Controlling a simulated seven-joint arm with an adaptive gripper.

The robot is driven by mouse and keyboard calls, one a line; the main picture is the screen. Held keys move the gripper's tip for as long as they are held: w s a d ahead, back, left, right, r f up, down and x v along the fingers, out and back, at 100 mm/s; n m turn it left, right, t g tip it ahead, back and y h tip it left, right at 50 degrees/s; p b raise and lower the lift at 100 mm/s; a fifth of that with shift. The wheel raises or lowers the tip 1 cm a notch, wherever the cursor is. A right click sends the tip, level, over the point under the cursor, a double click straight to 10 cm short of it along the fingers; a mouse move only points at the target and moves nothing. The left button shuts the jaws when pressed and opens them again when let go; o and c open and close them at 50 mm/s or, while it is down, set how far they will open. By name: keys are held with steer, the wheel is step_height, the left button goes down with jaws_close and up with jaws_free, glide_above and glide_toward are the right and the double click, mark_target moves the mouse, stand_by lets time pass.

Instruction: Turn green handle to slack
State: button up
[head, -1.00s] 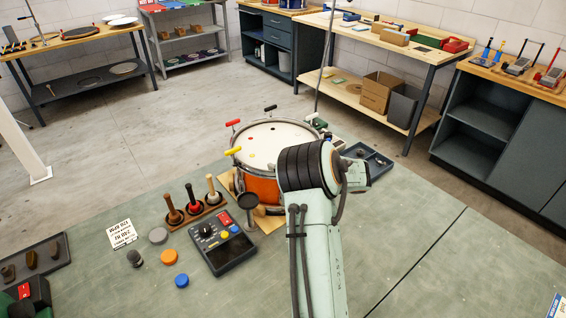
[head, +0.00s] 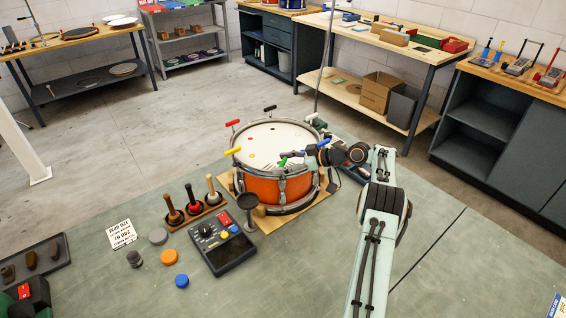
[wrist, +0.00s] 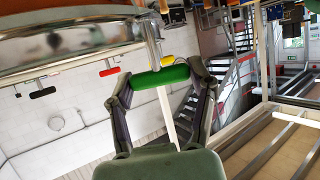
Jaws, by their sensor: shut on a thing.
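The green handle (wrist: 161,77) is a short bar on a metal rod at the drum's rim. In the wrist view it lies crosswise between the fingertips of my gripper (wrist: 160,80), which is shut on it with one finger at each end. In the head view, the drum (head: 265,188) has an orange shell and a white head. There, my gripper (head: 304,152) is at the drum's right front rim, and a bit of green at its tip looks like the handle. How far the handle is turned cannot be told.
Other rim handles are yellow (head: 233,151), red (head: 232,123) and black (head: 270,108). A dark control box (head: 222,245), mallets in a rack (head: 203,209) and several round pads stand left of the drum.

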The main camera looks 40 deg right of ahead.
steer(key=shift+f, duration=0.3)
steer(key=o, duration=1.2)
steer(key=shift+c, duration=0.2)
steer(key=shift+r, duration=0.1)
steer(key=shift+r, duration=0.1)
steer(key=v, duration=1.1)
steer(key=shift+s+d, duration=0.25)
steer(key=shift+d, duration=0.1)
steer(key=shift+r, duration=0.1)
